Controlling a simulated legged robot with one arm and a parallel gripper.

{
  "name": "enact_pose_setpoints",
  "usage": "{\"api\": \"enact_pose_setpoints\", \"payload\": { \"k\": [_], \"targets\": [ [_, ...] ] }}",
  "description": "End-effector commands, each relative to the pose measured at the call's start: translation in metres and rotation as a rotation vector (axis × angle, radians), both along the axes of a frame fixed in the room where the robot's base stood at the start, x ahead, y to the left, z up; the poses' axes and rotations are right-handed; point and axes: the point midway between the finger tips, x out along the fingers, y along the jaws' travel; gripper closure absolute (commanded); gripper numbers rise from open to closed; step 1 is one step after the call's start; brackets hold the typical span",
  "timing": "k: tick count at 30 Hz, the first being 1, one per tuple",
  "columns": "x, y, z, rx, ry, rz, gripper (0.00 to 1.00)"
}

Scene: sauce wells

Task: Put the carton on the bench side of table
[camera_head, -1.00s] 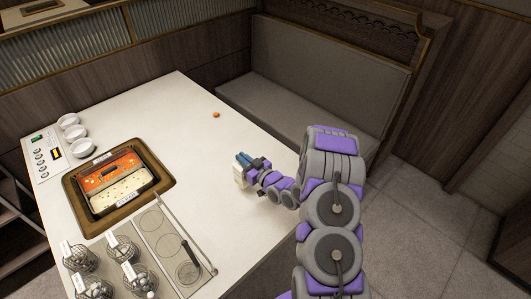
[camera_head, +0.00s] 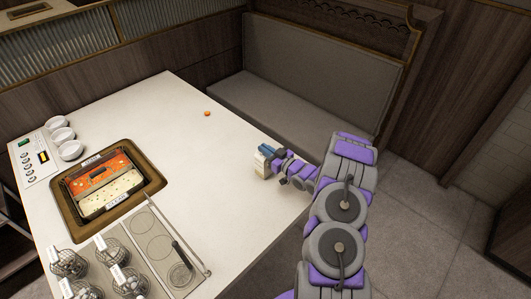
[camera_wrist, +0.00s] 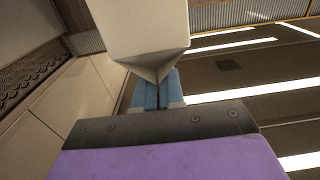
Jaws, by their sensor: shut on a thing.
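The carton is a small white box, seen in the head view (camera_head: 260,166) at the tip of my arm, over the right part of the white table (camera_head: 215,165). My gripper (camera_head: 268,152) has blue fingers and is shut on the carton. In the wrist view the carton (camera_wrist: 140,30) fills the top middle, its pale folded end against the blue fingers of my gripper (camera_wrist: 157,90). Whether the carton touches the tabletop cannot be told. The grey bench (camera_head: 290,110) stands beyond the table's far right edge.
A hot pot (camera_head: 160,183) with red and white broth is set in the table at left. White bowls (camera_head: 62,135), wire baskets (camera_head: 68,262) and a metal well panel (camera_head: 160,245) surround it. A small orange item (camera_head: 207,113) lies near the bench side. The table's middle is clear.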

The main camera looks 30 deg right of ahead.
Motion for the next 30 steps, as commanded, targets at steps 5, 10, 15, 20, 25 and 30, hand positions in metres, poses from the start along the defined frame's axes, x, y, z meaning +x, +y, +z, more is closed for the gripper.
{"api": "enact_pose_setpoints", "payload": {
  "k": [5, 10, 15, 20, 25, 30],
  "targets": [
    [0.0001, 0.0001, -0.0060, -0.002, -0.004, -0.001, 1.00],
    [0.0002, 0.0004, -0.0062, -0.002, -0.003, -0.001, 1.00],
    [0.0003, 0.0003, -0.0065, -0.002, -0.002, -0.001, 0.75],
    [0.0004, 0.0000, -0.0070, -0.002, -0.002, -0.001, 0.66],
    [0.0003, -0.0002, -0.0068, -0.002, -0.002, -0.001, 0.66],
    [-0.0095, -0.0050, -0.0064, 0.000, 0.001, -0.003, 0.66]
  ]
}}
